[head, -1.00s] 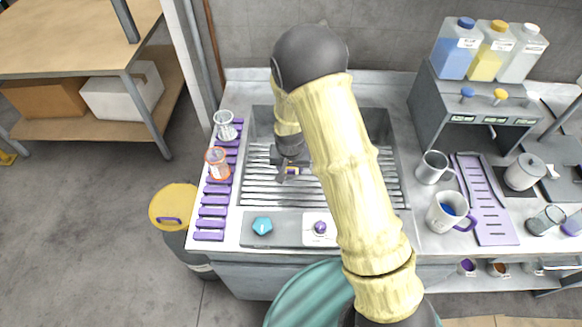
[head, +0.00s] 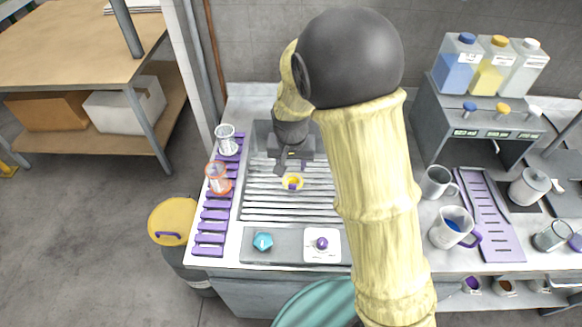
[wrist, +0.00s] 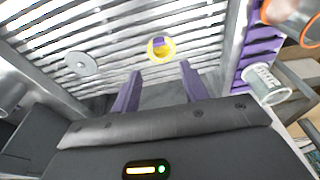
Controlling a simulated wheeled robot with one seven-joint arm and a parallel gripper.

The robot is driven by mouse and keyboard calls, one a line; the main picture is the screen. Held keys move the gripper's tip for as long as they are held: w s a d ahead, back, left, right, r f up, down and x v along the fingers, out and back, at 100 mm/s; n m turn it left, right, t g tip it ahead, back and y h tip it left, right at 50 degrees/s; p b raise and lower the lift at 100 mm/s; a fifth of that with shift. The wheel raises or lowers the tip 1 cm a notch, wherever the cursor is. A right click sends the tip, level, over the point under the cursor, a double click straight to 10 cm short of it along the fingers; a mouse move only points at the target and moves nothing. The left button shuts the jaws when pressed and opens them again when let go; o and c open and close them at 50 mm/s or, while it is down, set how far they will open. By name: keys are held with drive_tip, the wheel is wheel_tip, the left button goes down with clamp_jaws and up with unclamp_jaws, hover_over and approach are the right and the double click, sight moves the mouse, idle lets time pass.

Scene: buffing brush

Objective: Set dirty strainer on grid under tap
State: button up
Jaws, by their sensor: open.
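A small round yellow piece with a purple tab (head: 292,182), which looks like the strainer, rests on the slatted metal grid (head: 290,211) in the sink. It also shows in the wrist view (wrist: 160,48), just beyond my fingertips and apart from them. Dirt on it is too small to make out. My gripper (head: 291,167) is open and empty, low over the back part of the grid. Its two purple fingers show spread in the wrist view (wrist: 160,70). A grey disc (wrist: 82,63) shows over the grid there; I cannot tell whether it is the tap.
A clear cup (head: 226,139) and an orange-rimmed cup (head: 217,178) stand on the purple rack (head: 211,226) left of the sink. Mugs (head: 453,227) and a dispenser (head: 470,128) stand to the right. The front of the grid is clear.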

idle(0.7)
drive_tip(key=s+d+r, duration=0.3)
drive_tip(key=s+d, duration=0.4)
drive_tip(key=s+d+r, duration=0.2)
drive_tip(key=s+d, duration=0.5)
drive_tip(key=d, duration=0.1)
drive_tip(key=shift+s+d+r+n, duration=0.15)
drive_tip(key=shift+s+r+n, duration=0.1)
drive_tip(key=shift+r+n, duration=0.15)
drive_tip(key=shift+c, duration=0.2)
idle(0.6)
